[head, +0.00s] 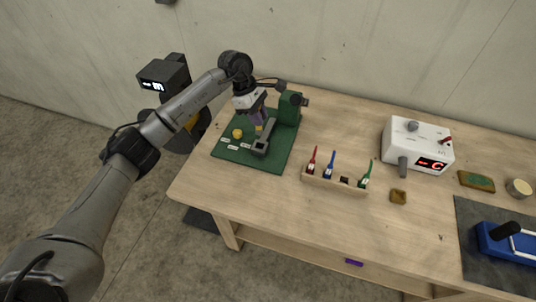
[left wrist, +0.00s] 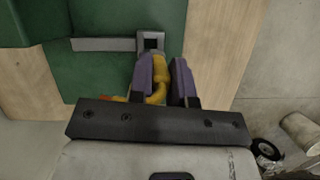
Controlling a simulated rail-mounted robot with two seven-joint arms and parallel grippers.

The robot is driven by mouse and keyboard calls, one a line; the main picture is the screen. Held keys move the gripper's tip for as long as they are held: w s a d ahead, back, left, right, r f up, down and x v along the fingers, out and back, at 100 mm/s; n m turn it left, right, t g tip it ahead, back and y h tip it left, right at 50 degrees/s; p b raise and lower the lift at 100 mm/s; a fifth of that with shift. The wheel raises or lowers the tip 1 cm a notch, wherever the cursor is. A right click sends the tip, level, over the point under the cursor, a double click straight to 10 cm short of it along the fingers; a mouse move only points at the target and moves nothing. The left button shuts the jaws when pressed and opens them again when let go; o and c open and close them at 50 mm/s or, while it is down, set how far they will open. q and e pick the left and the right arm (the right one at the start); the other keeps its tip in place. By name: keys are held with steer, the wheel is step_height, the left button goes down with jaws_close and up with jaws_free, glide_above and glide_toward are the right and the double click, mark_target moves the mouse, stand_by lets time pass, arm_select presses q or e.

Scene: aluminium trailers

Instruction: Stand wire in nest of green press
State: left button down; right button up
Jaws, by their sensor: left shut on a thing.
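The green press (head: 290,108) stands at the back left of the workbench, on a green base plate (head: 240,155). Its grey nest (head: 261,147) sits on that plate. In the left wrist view the nest (left wrist: 151,41) shows a dark square opening, with a grey bar running left from it. My left gripper (head: 259,120) is over the plate, beside the press. Its purple fingers (left wrist: 166,82) are shut on a yellow wire (left wrist: 158,78) with an orange part at its left. The wire is just in front of the nest; contact cannot be told. My right gripper is out of view.
A wooden rack (head: 335,184) holds red, blue and green tools. A white box (head: 417,145) with a red display and a blue device (head: 508,243) stand at right.

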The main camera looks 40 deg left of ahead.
arm_select(q)
steer(key=shift+w+a+n, duration=0.1)
steer(key=shift+w+n, duration=0.1)
steer(key=shift+n, duration=0.2)
steer(key=shift+f, duration=0.3)
steer(key=shift+n+t, duration=0.3)
steer(key=shift+w+a+f, duration=0.1)
steer(key=shift+f, duration=4.5)
steer(key=shift+b, duration=0.3)
steer(key=shift+f, duration=0.2)
steer(key=c, duration=1.1)
jaws_free()
steer(key=shift+o, duration=0.2)
steer(key=v, duration=1.2)
steer(key=shift+r, duration=0.25)
